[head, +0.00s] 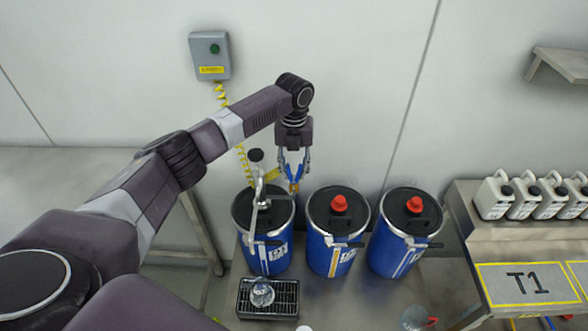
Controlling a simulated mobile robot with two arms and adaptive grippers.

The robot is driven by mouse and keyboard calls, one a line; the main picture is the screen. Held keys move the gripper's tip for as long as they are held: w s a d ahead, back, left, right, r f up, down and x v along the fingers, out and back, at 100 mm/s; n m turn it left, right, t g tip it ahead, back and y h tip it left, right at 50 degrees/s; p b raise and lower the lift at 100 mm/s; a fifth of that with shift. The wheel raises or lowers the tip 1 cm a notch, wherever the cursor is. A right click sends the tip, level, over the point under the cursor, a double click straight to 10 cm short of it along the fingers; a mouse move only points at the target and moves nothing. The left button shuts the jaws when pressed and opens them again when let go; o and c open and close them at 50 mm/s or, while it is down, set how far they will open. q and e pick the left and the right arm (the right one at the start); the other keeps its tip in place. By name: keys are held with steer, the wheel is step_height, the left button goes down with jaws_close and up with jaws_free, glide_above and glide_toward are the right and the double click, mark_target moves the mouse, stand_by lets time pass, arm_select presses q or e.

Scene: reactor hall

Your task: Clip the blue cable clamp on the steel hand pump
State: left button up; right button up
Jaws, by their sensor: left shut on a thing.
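The blue cable clamp (290,171) is in my left gripper (293,168), which points down and is shut on it. The steel hand pump (261,200) stands upright on the lid of the left blue drum (266,252), with a black knob at its top. The gripper and clamp are just right of the pump, at about the height of its upper part in the picture. Whether the clamp touches the pump cannot be told. A yellow coiled cable (240,155) runs down from the grey wall box (210,55) behind the pump. My right gripper is not in view.
Two more blue drums (331,255) (399,256) with red caps stand to the right. A black grate tray (287,311) with a glass vessel (262,293) is in front of the left drum. White canisters (493,197) stand on a bench at right. A wall shelf (560,63) juts out at upper right.

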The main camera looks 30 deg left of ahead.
mark_target(294, 180)
arm_select(q)
steer(key=shift+f+b, duration=0.35)
steer(key=shift+f, duration=0.65)
steer(key=shift+f, duration=0.55)
stand_by(1.9)
steer(key=o, duration=1)
steer(key=shift+o, duration=0.2)
steer(key=shift+r, duration=0.1)
step_height(294, 180, up, 12)
steer(key=shift+f, duration=0.1)
